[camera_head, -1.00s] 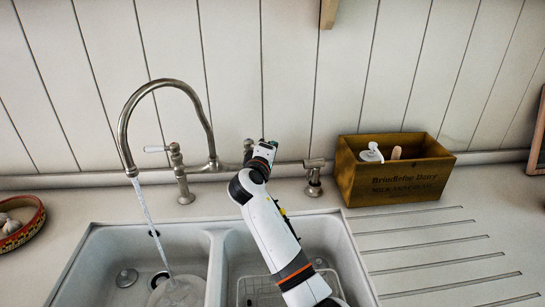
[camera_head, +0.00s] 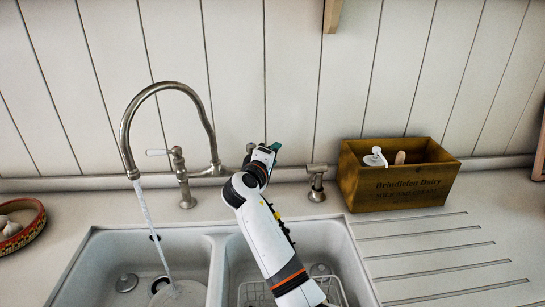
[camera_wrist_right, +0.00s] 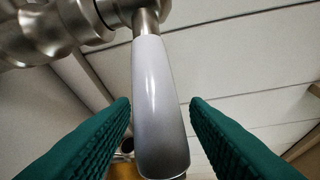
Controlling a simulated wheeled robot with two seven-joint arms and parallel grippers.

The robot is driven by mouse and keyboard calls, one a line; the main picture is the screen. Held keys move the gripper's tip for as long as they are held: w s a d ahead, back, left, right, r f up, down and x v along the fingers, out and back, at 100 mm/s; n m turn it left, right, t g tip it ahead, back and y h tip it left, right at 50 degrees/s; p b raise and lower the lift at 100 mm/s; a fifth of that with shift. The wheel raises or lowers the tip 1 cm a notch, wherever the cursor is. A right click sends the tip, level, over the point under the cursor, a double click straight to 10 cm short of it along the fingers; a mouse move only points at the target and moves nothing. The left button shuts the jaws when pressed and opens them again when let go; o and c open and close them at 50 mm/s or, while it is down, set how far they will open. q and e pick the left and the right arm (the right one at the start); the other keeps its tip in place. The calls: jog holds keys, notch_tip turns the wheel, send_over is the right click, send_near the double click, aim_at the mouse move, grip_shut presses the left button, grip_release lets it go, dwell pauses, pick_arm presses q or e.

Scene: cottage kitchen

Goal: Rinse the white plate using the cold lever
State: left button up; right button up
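The white plate (camera_head: 180,293) lies low in the left sink basin, cut off by the bottom edge of the head view. A stream of water (camera_head: 155,235) from the curved metal spout (camera_head: 128,150) falls onto it. My right gripper (camera_head: 268,152) is at the tap's right-hand valve, mostly hiding it. In the right wrist view, a white lever handle (camera_wrist_right: 158,100) hangs between the green fingers of my right gripper (camera_wrist_right: 160,125). The fingers are open, with a gap visible on both sides of the handle. My left gripper is not in view.
The left white lever (camera_head: 158,152) sticks out to the left. A metal soap pump (camera_head: 316,183) and a wooden box (camera_head: 400,178) with bottles stand to the right. A bowl (camera_head: 20,225) is at far left. The right basin holds a wire rack (camera_head: 255,292).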

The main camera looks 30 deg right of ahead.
jog(key=shift+a, duration=0.1)
jog(key=b+v, duration=0.2)
jog(key=v, duration=1)
jog(key=shift+r, duration=0.1)
dwell(0.4)
